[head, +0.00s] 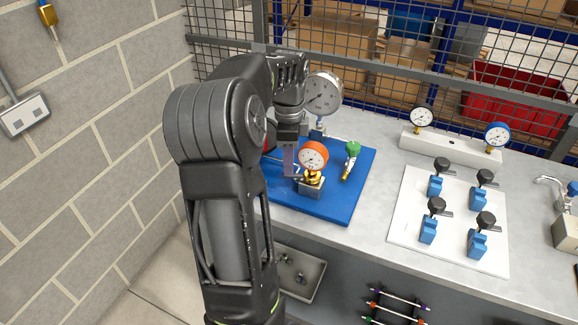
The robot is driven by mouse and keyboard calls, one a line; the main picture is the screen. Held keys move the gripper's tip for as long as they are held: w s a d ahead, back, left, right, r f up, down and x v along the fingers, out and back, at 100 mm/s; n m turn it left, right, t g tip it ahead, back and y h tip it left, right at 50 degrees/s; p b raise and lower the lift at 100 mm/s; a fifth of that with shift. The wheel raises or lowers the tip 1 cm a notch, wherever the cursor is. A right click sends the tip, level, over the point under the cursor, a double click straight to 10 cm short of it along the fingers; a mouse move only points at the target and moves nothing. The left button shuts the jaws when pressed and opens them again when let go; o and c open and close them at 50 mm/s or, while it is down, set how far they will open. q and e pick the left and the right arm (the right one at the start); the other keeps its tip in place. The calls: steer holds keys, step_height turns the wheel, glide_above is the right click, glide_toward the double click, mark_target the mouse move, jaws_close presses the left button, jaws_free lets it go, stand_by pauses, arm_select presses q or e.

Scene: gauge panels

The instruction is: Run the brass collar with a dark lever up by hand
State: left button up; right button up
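An orange-rimmed gauge (313,158) stands on a brass collar (313,176) above a small grey block (311,190) on the blue mat (340,208). I cannot make out the dark lever clearly; my gripper and arm cover the left side of the fitting. My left gripper (290,161) points down just left of the orange gauge, close beside the collar. Its fingertips are partly hidden, and I cannot tell whether they touch or hold anything. My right gripper is out of view.
A large grey gauge (323,93) stands behind the mat, and a green-topped brass fitting (350,162) lies to the right. A white board (405,225) with several blue valves is further right. A wire mesh fence (380,55) closes off the back.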

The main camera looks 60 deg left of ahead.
arm_select(q)
step_height(320, 180, up, 5)
steer(key=shift+r, duration=0.1)
stand_by(0.7)
